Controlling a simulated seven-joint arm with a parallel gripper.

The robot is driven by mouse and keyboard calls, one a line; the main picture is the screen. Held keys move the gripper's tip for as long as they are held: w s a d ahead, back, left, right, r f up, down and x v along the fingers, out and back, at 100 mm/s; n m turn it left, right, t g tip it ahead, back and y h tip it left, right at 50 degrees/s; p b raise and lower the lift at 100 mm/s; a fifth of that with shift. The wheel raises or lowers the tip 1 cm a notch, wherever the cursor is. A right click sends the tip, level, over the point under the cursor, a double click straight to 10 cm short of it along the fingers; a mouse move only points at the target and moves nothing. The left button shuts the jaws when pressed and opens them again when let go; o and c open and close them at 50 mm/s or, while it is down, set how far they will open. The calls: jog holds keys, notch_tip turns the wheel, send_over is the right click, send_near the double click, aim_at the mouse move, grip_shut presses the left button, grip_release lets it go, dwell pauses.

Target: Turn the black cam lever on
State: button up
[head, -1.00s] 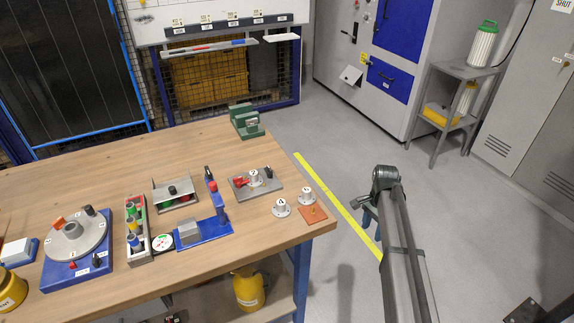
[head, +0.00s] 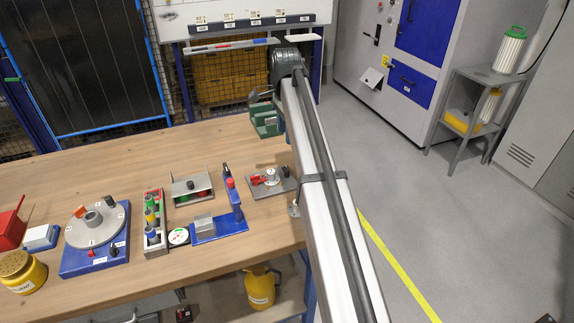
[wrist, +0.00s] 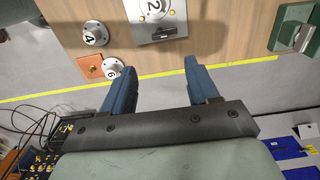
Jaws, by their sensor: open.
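The rotary jig (head: 95,240) stands at the left of the table in the head view: a blue base with a grey disc. A dark lever (head: 113,250) sits at its front right and a black knob (head: 109,202) on the disc. Another black knob (head: 285,171) is on a grey plate (head: 262,190) farther right. I cannot tell which is the cam lever, or its setting. In the wrist view my gripper (wrist: 152,62) is open and empty.
The green vise (head: 265,122) stands at the table's far right corner. A blue fixture (head: 215,228), a rack of coloured cylinders (head: 154,222) and an open metal tray (head: 190,188) lie between the jig and my arm. Numbered knobs (wrist: 95,34) are near the table edge.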

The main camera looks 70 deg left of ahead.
aim_at(287, 168)
notch_tip(287, 168, down, 13)
jog(key=shift+f, duration=0.15)
dwell(0.4)
jog(key=shift+c, duration=0.3)
jog(key=c, duration=1)
